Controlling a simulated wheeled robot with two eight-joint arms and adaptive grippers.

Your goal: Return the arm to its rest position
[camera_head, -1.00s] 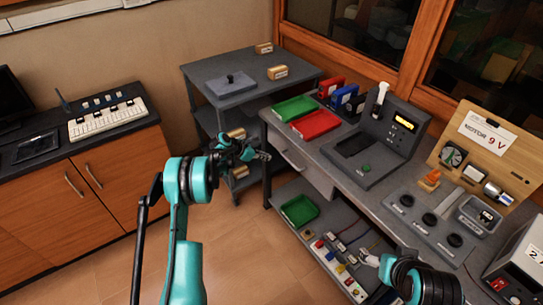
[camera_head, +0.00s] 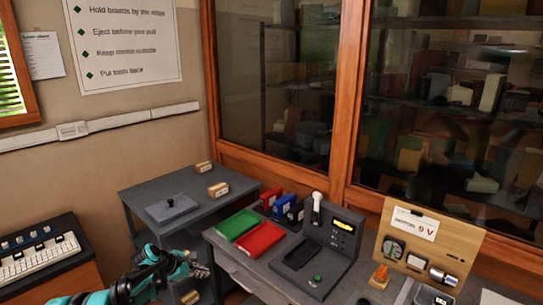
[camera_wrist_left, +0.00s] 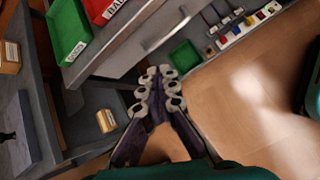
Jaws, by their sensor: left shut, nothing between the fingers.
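My left gripper (camera_head: 198,271) shows at the bottom of the head view, in front of the grey side table (camera_head: 150,188) and left of the grey bench. It is shut and empty. In the left wrist view the closed fingers (camera_wrist_left: 160,88) point toward the bench's lower part, over open floor, and touch nothing that I can see. My left arm comes in from the lower left of the head view. My right gripper is outside both views now.
The bench carries a green tray (camera_head: 237,224), a red tray (camera_head: 260,240) and a grey device (camera_head: 325,250) with a lit display. A wooden motor panel (camera_head: 432,243) stands right. A keyboard-like panel (camera_head: 38,250) sits left. The wrist view shows clear floor (camera_wrist_left: 262,88) at right.

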